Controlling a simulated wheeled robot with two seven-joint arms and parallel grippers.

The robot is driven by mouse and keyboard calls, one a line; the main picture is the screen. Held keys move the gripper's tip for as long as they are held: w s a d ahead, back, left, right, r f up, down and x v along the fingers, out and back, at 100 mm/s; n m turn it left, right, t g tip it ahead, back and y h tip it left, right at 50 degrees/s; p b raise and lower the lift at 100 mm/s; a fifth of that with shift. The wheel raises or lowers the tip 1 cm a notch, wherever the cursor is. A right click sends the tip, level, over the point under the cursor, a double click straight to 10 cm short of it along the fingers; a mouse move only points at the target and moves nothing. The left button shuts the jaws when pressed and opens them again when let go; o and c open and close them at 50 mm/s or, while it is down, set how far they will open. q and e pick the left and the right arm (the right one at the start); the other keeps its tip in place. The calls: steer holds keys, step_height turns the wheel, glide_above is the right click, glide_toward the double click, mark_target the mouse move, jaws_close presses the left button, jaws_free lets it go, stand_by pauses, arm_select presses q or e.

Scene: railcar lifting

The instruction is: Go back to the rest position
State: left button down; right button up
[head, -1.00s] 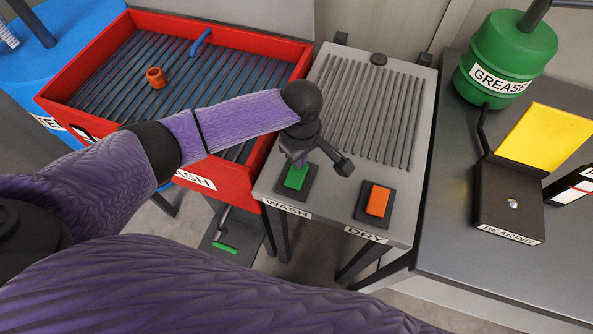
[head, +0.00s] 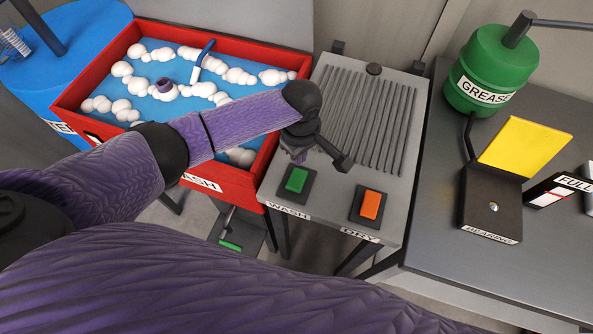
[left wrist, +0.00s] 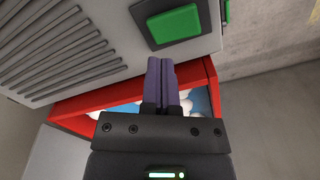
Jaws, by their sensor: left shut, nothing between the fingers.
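My left gripper (head: 299,158) is at the grey panel, just above and behind the green WASH button (head: 297,180) in the head view. Its purple fingers are shut with nothing between them. In the left wrist view the shut fingers (left wrist: 162,80) point towards the panel, below the green button (left wrist: 174,25), and appear apart from it. The forearm reaches across the red wash tub (head: 285,62) and hides part of it. My right gripper is not in view.
The tub holds blue water, white foam and a small dark ring (head: 164,85). An orange DRY button (head: 371,205) sits right of the green one. A green GREASE canister (head: 492,75) and a BEARING box (head: 492,205) with a yellow lid stand on the right bench.

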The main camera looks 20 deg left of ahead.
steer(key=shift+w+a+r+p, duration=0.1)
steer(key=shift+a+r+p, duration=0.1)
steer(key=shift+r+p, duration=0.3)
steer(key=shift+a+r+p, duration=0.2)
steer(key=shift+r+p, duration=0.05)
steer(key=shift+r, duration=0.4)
